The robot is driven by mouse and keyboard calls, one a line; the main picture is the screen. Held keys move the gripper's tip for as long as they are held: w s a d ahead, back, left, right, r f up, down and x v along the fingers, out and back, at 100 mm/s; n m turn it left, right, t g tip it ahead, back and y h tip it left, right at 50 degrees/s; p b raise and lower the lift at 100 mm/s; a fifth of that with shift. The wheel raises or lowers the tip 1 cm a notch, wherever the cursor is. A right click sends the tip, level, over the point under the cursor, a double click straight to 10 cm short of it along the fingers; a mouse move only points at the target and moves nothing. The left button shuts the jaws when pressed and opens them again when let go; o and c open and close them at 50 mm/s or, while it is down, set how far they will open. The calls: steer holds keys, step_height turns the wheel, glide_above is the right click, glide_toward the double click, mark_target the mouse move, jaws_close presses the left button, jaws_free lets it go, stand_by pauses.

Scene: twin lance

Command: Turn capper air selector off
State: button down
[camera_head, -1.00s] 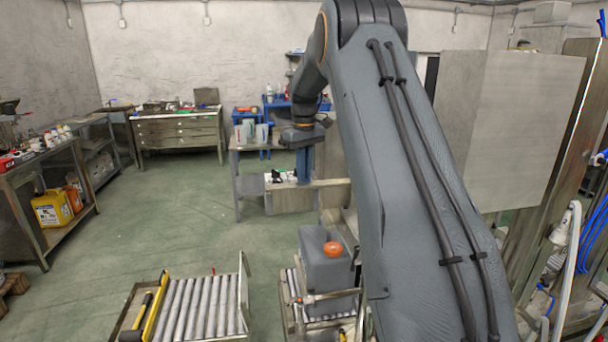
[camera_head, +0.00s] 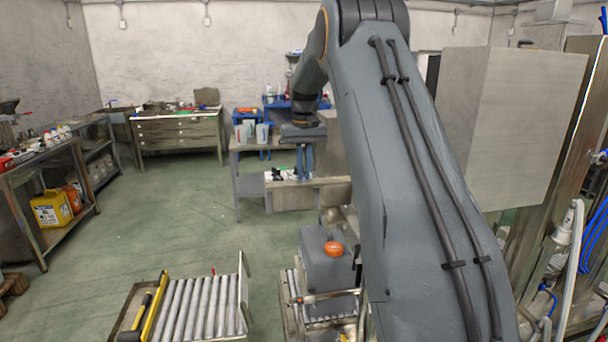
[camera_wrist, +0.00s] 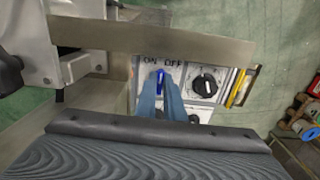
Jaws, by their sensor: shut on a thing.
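The control panel (camera_wrist: 187,88) shows in the wrist view with the letters "ON" and "OFF" along its top edge. The blue selector handle (camera_wrist: 159,77) sits below these letters, at the panel's left. It points roughly up and down in the picture; its exact setting is hard to tell. My gripper (camera_wrist: 160,84) has its two blue fingers on either side of the handle, shut on it. Its fingers partly hide the selector. In the head view my gripper (camera_head: 304,172) points down at the panel top, with both fingers visible; the selector is too small to make out there.
A black round knob (camera_wrist: 206,83) is just right of the selector. A metal bar (camera_wrist: 150,37) crosses above the panel in the wrist view. Green floor (camera_head: 170,215) lies open to the left.

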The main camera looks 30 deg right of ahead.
steer(key=m, duration=0.5)
steer(key=shift+w+r+m+b, duration=0.1)
steer(key=shift+w+m+b, duration=0.05)
steer(key=shift+m+b, duration=0.2)
stand_by(0.4)
steer(key=c, duration=1.9)
jaws_free()
steer(key=shift+o, duration=0.2)
steer(key=shift+r+b, duration=1.4)
steer(key=shift+r, duration=2.45)
